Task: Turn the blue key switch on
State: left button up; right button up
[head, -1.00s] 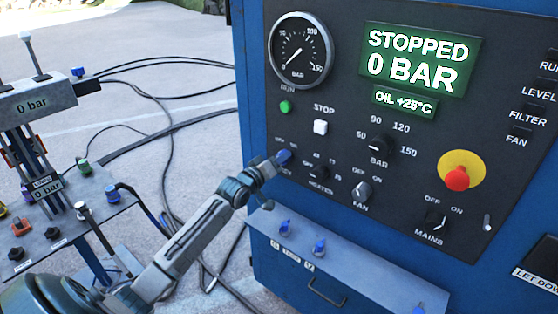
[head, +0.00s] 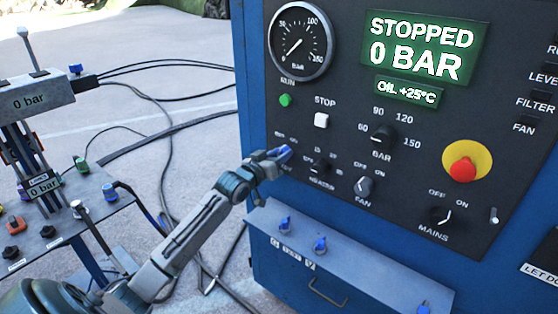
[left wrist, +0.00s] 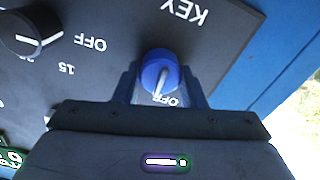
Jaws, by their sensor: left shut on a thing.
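The blue key switch (head: 286,153) is at the lower left of the dark control panel, below the green button. My left gripper (head: 279,156) reaches it from the lower left and is shut on it. In the left wrist view, the round blue head of the key switch (left wrist: 159,70) sits between the two fingers of my left gripper (left wrist: 160,84). A pale line on it points down the picture, toward an OFF label beside it. The ON label by the key cannot be made out there. My right gripper is not in view.
A dark knob (left wrist: 30,35) is close to the key in the wrist view. On the panel (head: 340,95) are a white stop button (head: 321,120), a fan knob (head: 364,187) and a red emergency button (head: 463,170). A shelf (head: 350,255) with blue valves juts out below.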

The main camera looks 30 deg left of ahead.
pick_arm(q)
jog(key=m+b, duration=0.1)
jog(key=m, duration=0.2)
jog(key=shift+f+m+b, duration=0.1)
jog(key=shift+m+b, duration=0.2)
jog(key=shift+b, duration=0.1)
jog(key=shift+m+b, duration=0.4)
jog(key=shift+m, duration=1.3)
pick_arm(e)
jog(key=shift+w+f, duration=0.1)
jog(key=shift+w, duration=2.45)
pick_arm(q)
jog(key=o, duration=1)
